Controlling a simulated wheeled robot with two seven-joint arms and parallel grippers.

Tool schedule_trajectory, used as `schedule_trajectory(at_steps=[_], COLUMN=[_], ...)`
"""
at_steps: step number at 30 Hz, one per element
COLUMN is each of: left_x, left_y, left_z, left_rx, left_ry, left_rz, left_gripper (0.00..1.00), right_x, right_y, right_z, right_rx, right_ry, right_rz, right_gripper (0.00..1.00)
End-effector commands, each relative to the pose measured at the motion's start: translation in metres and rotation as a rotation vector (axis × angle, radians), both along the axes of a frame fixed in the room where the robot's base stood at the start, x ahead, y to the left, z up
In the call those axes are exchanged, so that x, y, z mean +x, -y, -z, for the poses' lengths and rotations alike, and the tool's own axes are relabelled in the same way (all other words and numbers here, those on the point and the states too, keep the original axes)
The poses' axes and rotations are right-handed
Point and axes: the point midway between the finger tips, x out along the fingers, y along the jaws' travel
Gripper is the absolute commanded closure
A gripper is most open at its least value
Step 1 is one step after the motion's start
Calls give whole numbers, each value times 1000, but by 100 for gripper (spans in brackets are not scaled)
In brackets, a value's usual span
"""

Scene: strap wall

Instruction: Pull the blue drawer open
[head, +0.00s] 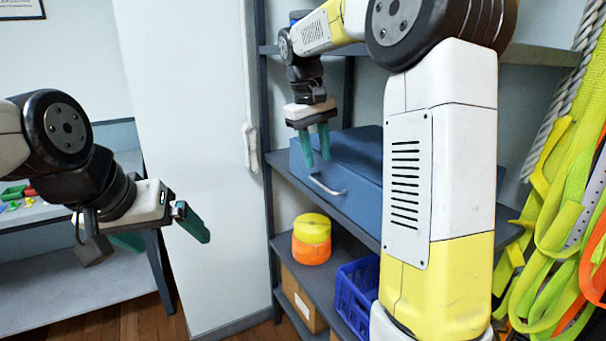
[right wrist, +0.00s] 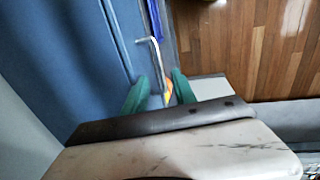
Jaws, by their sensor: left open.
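The blue drawer (head: 350,190) sits on the middle shelf of a grey rack, and no gap shows at its front. Its pale bar handle (head: 327,187) is on the front face. My right gripper (head: 317,160) is open, its green fingers pointing down just above the handle's left part in the head view. In the right wrist view the handle (right wrist: 156,58) runs toward the space between the spread fingers (right wrist: 160,88); I cannot tell whether they touch it. My left gripper (head: 165,237) is open and empty at the left, away from the rack.
A yellow and orange strap roll (head: 311,240), a cardboard box (head: 303,298) and a blue crate (head: 354,300) are on the lower part of the rack. Yellow-green straps (head: 565,190) hang at the right. A white door panel (head: 195,150) stands left of the rack.

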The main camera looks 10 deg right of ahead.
Motion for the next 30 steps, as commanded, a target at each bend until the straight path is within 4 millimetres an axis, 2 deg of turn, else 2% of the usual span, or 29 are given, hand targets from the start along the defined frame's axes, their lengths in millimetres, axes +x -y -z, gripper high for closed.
schedule_trajectory(at_steps=[6, 12, 23, 28, 30], left_x=[0, 0, 0, 0, 0], left_y=[0, 0, 0, 0, 0], left_z=[0, 0, 0, 0, 0], left_rx=[0, 0, 0, 0, 0], left_ry=[0, 0, 0, 0, 0], left_rz=[0, 0, 0, 0, 0], left_gripper=[7, 7, 7, 7, 7], right_x=[1, 3, 4, 4, 4], right_y=[7, 11, 12, 12, 12], right_z=[37, 60, 65, 65, 65], right_rx=[0, 0, 1, 1, 1], right_ry=[-4, -2, 1, 1, 1], right_rz=[2, 2, 2, 2, 1], right_gripper=[67, 67, 67, 100, 100])
